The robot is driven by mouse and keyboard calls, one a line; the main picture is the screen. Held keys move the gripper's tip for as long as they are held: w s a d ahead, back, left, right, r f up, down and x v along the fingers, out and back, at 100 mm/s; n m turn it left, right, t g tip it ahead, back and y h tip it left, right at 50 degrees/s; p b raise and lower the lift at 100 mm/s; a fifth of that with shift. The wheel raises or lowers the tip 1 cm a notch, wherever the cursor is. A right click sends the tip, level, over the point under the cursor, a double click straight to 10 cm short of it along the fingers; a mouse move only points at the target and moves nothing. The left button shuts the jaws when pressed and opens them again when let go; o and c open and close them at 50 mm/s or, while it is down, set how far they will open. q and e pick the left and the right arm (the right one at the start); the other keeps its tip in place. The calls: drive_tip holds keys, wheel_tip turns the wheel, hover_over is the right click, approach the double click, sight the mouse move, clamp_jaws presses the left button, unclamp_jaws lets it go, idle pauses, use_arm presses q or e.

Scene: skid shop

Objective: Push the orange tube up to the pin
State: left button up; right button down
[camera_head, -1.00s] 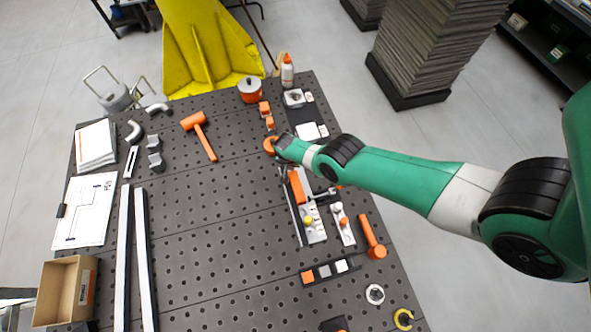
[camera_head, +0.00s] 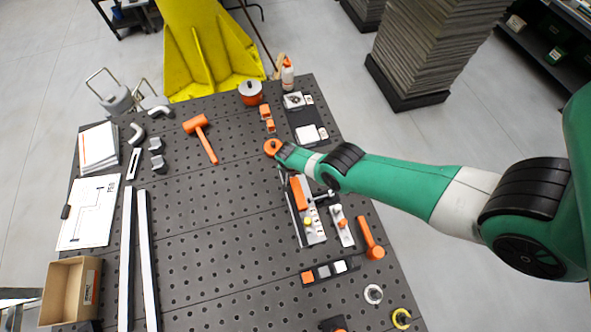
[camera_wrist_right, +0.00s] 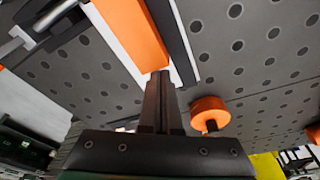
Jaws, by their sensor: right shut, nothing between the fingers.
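The orange tube (camera_head: 299,193) lies lengthwise in a narrow fixture (camera_head: 316,238) right of the table's middle. A yellow knob (camera_head: 307,221) stands just below its near end in the head view; I cannot tell which part is the pin. In the right wrist view the orange tube (camera_wrist_right: 133,32) runs beside a white strip. My right gripper (camera_wrist_right: 160,75) is shut and empty, its tips at the tube's end, touching or very close. In the head view its fingers are mostly hidden by my wrist. My left gripper is not in view.
An orange round piece (camera_head: 272,147) sits beside my wrist and also shows in the right wrist view (camera_wrist_right: 210,116). An orange mallet (camera_head: 371,240) lies right of the fixture, another mallet (camera_head: 205,140) to the upper left. The perforated table (camera_head: 220,215) is clear left of the fixture.

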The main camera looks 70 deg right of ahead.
sight(295, 183)
drive_tip(key=shift+s+a+p, duration=1.05)
drive_tip(key=shift+a+p, duration=0.3)
drive_tip(key=shift+p, duration=0.15)
idle(0.5)
drive_tip(key=shift+w+d+f+b, duration=0.1)
drive_tip(key=shift+w+d+b, duration=0.2)
drive_tip(key=shift+d+b, duration=0.15)
drive_tip(key=shift+w, duration=0.1)
idle(0.4)
